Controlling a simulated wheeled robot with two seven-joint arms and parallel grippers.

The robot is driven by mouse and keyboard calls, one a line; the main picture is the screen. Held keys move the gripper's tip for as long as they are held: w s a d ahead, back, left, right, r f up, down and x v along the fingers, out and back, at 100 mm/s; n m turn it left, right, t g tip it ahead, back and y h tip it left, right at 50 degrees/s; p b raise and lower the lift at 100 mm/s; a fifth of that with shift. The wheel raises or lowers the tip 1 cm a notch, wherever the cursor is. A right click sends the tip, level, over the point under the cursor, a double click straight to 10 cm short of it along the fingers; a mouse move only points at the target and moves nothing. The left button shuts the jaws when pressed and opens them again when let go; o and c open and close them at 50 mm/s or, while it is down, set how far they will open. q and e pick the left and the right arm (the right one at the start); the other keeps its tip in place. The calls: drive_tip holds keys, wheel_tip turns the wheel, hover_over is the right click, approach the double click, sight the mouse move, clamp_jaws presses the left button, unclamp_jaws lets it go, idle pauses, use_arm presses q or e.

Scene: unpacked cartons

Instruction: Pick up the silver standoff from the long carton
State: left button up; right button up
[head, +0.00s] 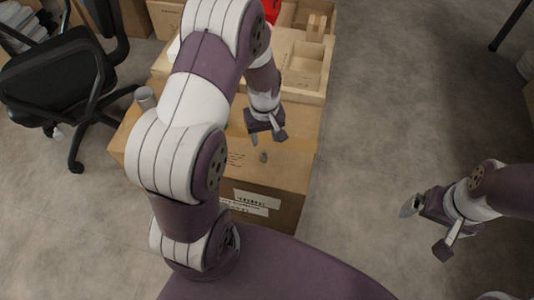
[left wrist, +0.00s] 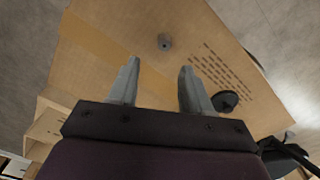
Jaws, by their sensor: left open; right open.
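The silver standoff (head: 263,156) is a small grey cylinder on top of the long carton (head: 290,165), near its front edge. It also shows in the left wrist view (left wrist: 165,41), beyond the fingertips and roughly in line with the gap between them. My left gripper (head: 268,138) is open and empty, above the carton just behind the standoff and apart from it; its fingers also show in the left wrist view (left wrist: 160,66). My right gripper (head: 426,230) is open and empty over the floor at the right. My left arm hides part of the carton's left side.
Open wooden boxes (head: 303,66) and a red object (head: 270,10) are behind the carton's bare top. A dark round thing (left wrist: 225,101) lies beside the printed text in the left wrist view. A black office chair (head: 60,75) stands left. Floor at the right is clear.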

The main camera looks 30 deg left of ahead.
sight(263, 153)
use_arm(q)
wheel_tip(263, 153, down, 4)
drive_tip(key=shift+a+r+b, duration=0.15)
drive_tip(key=shift+r+b, duration=0.1)
drive_tip(key=shift+b, duration=0.15)
drive_tip(key=f+b, duration=0.2)
drive_tip(key=f, duration=0.1)
drive_tip(key=f+b, duration=0.1)
drive_tip(key=f, duration=0.1)
drive_tip(key=shift+s, duration=0.3)
drive_tip(key=shift+f, duration=0.2)
drive_tip(key=shift+r, duration=0.15)
use_arm(e)
wheel_tip(263, 153, down, 4)
drive_tip(key=shift+a+f, duration=0.15)
drive_tip(key=shift+f, duration=0.1)
use_arm(q)
clamp_jaws()
